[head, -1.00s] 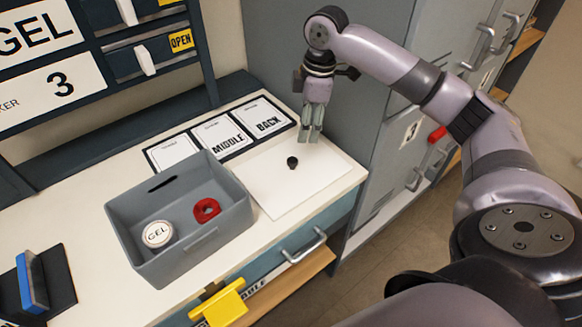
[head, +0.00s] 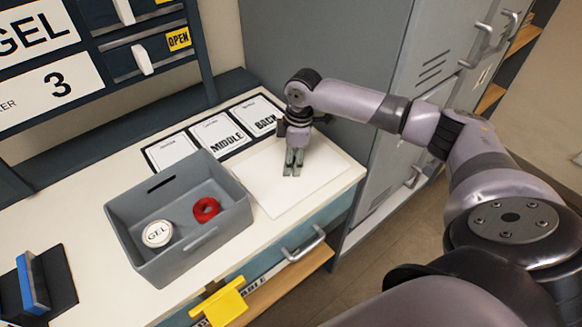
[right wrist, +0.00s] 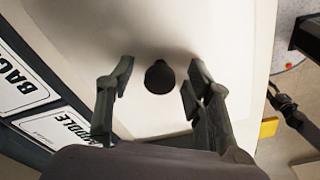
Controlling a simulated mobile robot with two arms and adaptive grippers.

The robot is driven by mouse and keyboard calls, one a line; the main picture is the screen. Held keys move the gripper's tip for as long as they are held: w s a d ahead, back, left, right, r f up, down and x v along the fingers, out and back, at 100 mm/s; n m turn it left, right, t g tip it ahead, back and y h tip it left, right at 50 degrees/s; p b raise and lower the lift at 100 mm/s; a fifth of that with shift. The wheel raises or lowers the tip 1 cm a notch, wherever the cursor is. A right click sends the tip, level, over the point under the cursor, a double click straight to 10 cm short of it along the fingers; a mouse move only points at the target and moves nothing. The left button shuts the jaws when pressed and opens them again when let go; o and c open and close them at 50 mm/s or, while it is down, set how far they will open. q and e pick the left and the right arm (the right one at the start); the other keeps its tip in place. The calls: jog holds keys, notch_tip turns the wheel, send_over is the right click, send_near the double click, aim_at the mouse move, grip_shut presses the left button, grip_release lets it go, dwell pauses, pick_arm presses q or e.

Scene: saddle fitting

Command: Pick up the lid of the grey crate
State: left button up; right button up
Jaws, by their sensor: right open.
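The lid is a flat white panel (head: 275,198) with a dark round knob, lying on the counter beside the grey crate (head: 130,215). My right gripper (head: 293,170) is over the panel, pointing down, and hides the knob in the head view. In the right wrist view the black knob (right wrist: 159,77) sits between the two open fingertips, with a gap on each side. The white panel (right wrist: 225,40) spreads around it. How far the fingertips are above the panel is hard to tell. My left gripper is not in view.
The open crate holds a white GEL tin (head: 157,233) and a red ring-like piece (head: 206,209). Label cards (head: 222,134) lie behind the panel. A grey locker (head: 330,60) stands close behind and right. A blue block on a dark stand (head: 33,283) is at the left.

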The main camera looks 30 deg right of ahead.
jog(key=shift+c, duration=0.4)
grip_shut()
